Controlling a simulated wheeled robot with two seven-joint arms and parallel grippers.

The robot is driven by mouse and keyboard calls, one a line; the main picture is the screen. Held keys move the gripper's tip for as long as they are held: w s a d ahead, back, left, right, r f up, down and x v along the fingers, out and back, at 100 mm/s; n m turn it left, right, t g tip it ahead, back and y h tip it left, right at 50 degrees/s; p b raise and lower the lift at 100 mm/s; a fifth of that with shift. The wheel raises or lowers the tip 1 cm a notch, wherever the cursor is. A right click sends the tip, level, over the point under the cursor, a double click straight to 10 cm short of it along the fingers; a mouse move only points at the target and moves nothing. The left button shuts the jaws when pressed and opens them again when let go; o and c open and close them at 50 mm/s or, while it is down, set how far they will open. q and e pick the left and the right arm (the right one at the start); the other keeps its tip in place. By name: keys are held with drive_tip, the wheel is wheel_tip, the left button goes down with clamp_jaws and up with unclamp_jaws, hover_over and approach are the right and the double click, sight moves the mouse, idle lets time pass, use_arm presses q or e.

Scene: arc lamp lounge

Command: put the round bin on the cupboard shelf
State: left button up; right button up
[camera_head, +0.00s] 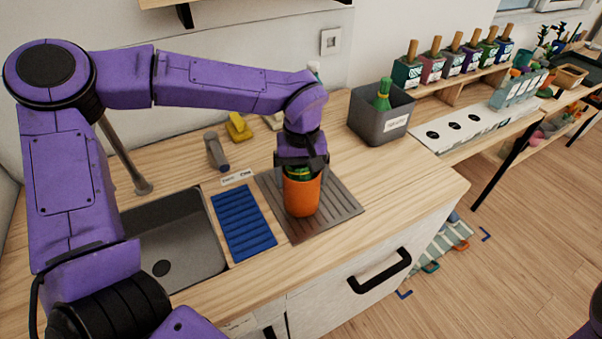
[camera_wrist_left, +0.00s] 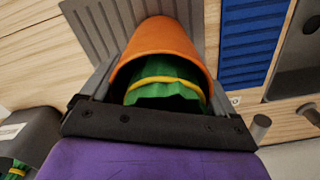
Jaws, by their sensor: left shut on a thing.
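The round bin looks to be the orange round container (camera_head: 302,196) on the grey ridged mat (camera_head: 340,205) at the counter's middle. A green thing with a yellow band (camera_wrist_left: 170,78) is inside it. My left gripper (camera_head: 301,165) reaches down from above and is shut on the orange bin, one finger on each side. In the left wrist view the orange bin (camera_wrist_left: 160,38) fills the space between the fingers. The bin is upright and appears to rest on the mat. A white cupboard front (camera_head: 340,290) with a black handle is below the counter; no shelf inside it shows. My right gripper is out of view.
A blue ridged mat (camera_head: 243,222) and a sink (camera_head: 175,250) lie left of the bin. A grey square bin (camera_head: 380,120) with a green-topped thing stands behind right. A grey cylinder (camera_head: 216,152) and yellow blocks (camera_head: 238,128) are behind. The front right counter is clear.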

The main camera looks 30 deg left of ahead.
use_arm(q)
drive_tip(key=o, duration=1.4)
drive_tip(key=shift+f, duration=0.1)
